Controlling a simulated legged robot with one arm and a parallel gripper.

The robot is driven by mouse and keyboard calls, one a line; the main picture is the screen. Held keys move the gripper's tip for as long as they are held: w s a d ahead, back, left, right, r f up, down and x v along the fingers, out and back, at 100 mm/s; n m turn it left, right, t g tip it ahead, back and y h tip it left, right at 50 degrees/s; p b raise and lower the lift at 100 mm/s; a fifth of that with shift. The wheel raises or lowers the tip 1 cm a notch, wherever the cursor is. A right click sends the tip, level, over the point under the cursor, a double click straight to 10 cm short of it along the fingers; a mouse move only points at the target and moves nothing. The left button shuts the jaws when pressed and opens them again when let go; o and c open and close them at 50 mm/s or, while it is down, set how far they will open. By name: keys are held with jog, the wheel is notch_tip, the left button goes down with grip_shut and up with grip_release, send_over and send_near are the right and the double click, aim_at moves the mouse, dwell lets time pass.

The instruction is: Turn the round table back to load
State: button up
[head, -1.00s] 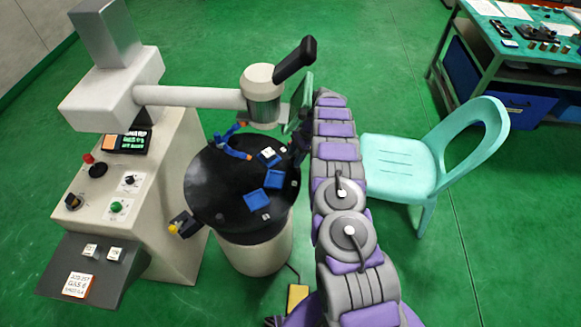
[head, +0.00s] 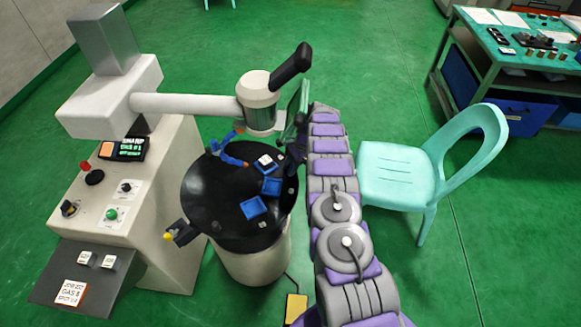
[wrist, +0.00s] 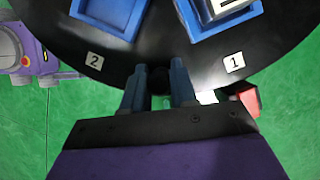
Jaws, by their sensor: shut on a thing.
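The round table (head: 210,200) is a black disc on a pale drum, beside the machine. The piece is mostly hidden by the fingers.
A machine head (head: 258,100) with a dark handle hangs over the table's back. The control console (head: 130,215) stands left. A mint chair (head: 400,175) is close right of my arm. A red block (wrist: 249,99) shows by the rim in the wrist view.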

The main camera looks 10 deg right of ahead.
grip_shut()
jog(key=shift+s, duration=0.2)
